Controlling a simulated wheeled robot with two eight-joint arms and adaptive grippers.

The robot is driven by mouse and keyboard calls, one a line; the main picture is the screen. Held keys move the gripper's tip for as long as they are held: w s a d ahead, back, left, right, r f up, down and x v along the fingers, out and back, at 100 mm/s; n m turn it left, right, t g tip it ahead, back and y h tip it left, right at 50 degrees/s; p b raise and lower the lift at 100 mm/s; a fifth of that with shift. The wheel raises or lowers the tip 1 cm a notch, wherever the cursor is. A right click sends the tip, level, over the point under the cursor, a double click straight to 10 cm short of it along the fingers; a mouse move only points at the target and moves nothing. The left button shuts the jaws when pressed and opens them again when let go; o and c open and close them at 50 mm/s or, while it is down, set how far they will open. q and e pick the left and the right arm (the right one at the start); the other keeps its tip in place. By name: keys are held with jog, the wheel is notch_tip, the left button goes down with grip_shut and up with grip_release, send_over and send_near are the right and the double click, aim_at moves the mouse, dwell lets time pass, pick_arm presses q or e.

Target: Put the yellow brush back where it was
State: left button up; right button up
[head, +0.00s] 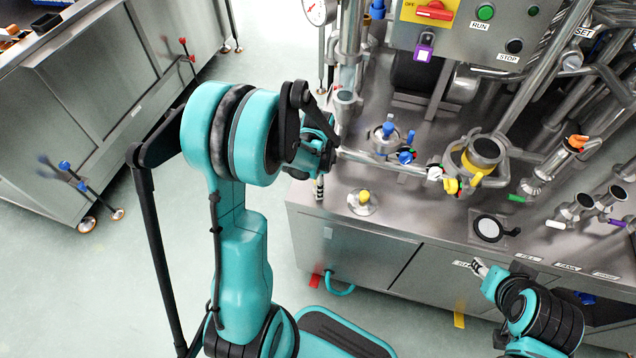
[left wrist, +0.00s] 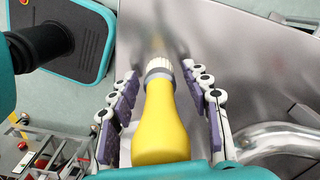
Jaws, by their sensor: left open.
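The yellow brush (left wrist: 161,125) shows in the left wrist view, with a yellow body, a grey collar and a pale ribbed end pointing away from the camera. It lies between the two purple-padded fingers of my left gripper (left wrist: 166,95). The fingers are open, with a visible gap on the brush's right side; contact on the left side is unclear. In the head view, my left gripper (head: 319,182) is at the machine's left edge, mostly behind my arm, and I cannot make out the brush there. My right gripper (head: 480,268) is at the machine's front edge; its jaws are too small to read.
The steel machine top (head: 420,215) carries a yellow-knobbed round fitting (head: 364,199), blue valves (head: 388,133), a yellow-ringed pipe (head: 478,162) and a round black-rimmed port (head: 489,229). A control box (head: 470,30) stands behind. Steel cabinets (head: 95,110) are at left, with open floor between.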

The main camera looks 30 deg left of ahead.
pick_arm(q)
notch_tip(320, 180, up, 11)
jog(key=p, duration=0.4)
jog(key=shift+s, duration=0.1)
jog(key=shift+d+r, duration=0.1)
jog(key=shift+r, duration=0.6)
jog(key=s+d+r+n+t, duration=0.7)
jog(key=s+d+r+n, duration=0.2)
jog(key=s+d+n, duration=0.1)
jog(key=shift+s+d+r, duration=0.15)
jog(key=shift+s+d, duration=0.05)
jog(key=shift+s, duration=0.25)
